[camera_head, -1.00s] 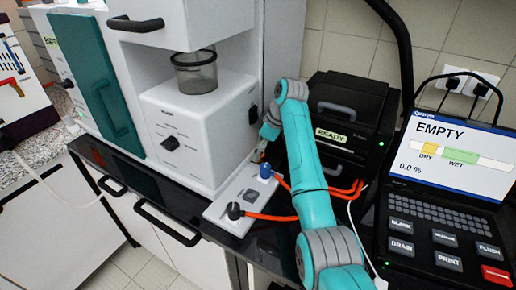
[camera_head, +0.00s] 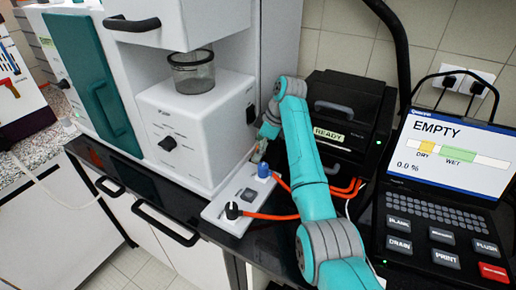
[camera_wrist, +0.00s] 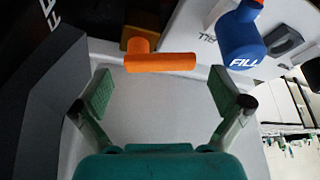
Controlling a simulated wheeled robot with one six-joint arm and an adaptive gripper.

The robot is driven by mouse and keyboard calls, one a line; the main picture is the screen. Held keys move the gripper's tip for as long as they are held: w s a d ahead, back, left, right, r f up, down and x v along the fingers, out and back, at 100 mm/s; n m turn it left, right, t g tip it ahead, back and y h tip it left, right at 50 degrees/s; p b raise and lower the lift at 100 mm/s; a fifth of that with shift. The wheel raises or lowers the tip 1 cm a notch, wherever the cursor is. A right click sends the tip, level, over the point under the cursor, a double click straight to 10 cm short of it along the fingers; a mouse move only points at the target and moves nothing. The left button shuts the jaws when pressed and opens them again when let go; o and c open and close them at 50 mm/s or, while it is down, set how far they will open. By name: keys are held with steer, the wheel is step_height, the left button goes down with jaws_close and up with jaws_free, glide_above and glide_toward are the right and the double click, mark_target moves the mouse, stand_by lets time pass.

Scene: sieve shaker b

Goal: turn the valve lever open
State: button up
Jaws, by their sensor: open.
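In the wrist view, an orange T-shaped lever (camera_wrist: 160,62), which looks like the valve lever, lies crosswise near the top centre. My gripper (camera_wrist: 165,95) is open, with one finger on each side below the lever. The fingers look apart from the lever, and nothing is between them. In the head view, my gripper (camera_head: 260,150) is at the far end of my teal arm, beside the white shaker housing. It is small and partly hidden there, and I cannot make out the lever in that view.
A blue knob marked FILL (camera_wrist: 240,38) stands close right of the lever; it also shows in the head view (camera_head: 263,170) on a white panel (camera_head: 222,212) with a black knob and orange hoses. A black READY box (camera_head: 345,110) and an EMPTY display (camera_head: 455,150) stand to the right.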

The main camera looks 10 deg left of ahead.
step_height(320, 180, up, 10)
stand_by(0.6)
